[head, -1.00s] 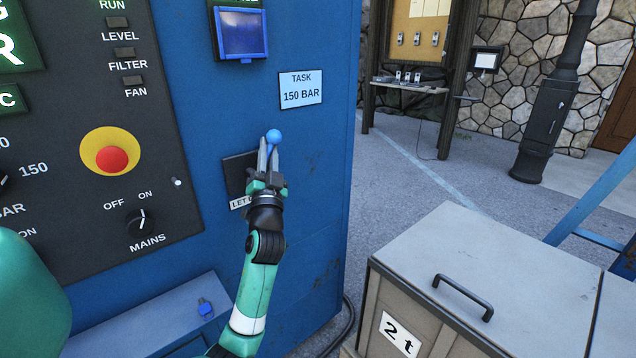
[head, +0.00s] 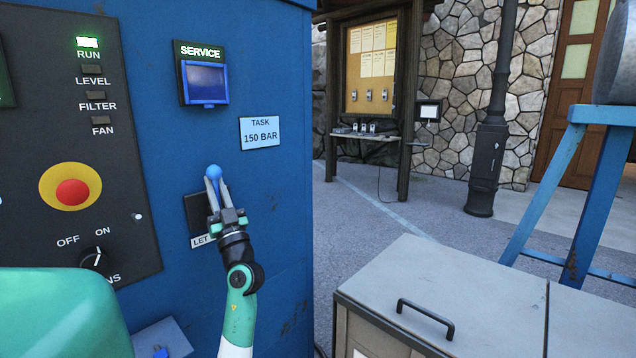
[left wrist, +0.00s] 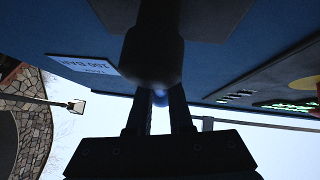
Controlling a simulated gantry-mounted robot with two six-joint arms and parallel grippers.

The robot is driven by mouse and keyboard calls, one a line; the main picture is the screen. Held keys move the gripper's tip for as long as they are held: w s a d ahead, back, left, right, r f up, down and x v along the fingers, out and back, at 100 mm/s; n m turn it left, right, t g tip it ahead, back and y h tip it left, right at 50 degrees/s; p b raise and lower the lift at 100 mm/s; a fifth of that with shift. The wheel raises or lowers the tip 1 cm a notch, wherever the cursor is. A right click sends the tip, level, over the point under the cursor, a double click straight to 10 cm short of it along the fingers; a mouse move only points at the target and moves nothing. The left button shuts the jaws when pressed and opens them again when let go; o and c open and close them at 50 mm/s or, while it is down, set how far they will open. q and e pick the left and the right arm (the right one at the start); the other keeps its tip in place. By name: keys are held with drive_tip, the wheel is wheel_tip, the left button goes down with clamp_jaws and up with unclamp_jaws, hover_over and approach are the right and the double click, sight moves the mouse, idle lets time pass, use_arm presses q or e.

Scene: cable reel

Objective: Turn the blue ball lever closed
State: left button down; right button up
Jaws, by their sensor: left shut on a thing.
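The blue ball (head: 214,172) of the lever stands out from the blue cabinet's side (head: 270,210), above a dark plate (head: 197,214) and a partly hidden white label reading "LET" (head: 201,240). My left gripper (head: 216,188) is shut on the lever, its fingers on either side just below the ball. In the left wrist view the ball (left wrist: 160,97) shows between the two fingers, partly hidden behind a dark rounded part. The lever's stem is mostly hidden by the fingers. My right gripper is not in view.
A panel with a red knob on yellow (head: 72,190) and a mains switch (head: 93,258) is at left. A task sign (head: 260,133) and service screen (head: 205,83) are above the lever. A grey-lidded box (head: 440,290) stands at lower right.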

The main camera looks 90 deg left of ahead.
use_arm(q)
drive_tip(key=shift+d+r, duration=0.3)
drive_tip(key=shift+r, duration=0.25)
drive_tip(key=c, duration=0.8)
unclamp_jaws()
drive_tip(key=shift+c, duration=0.2)
drive_tip(key=shift+w+f, duration=0.15)
drive_tip(key=shift+f, duration=0.15)
drive_tip(key=shift+d+f, duration=0.1)
drive_tip(key=shift+f, duration=0.15)
drive_tip(key=v, duration=1.1)
drive_tip(key=shift+w+r, duration=0.1)
drive_tip(key=shift+r, duration=0.05)
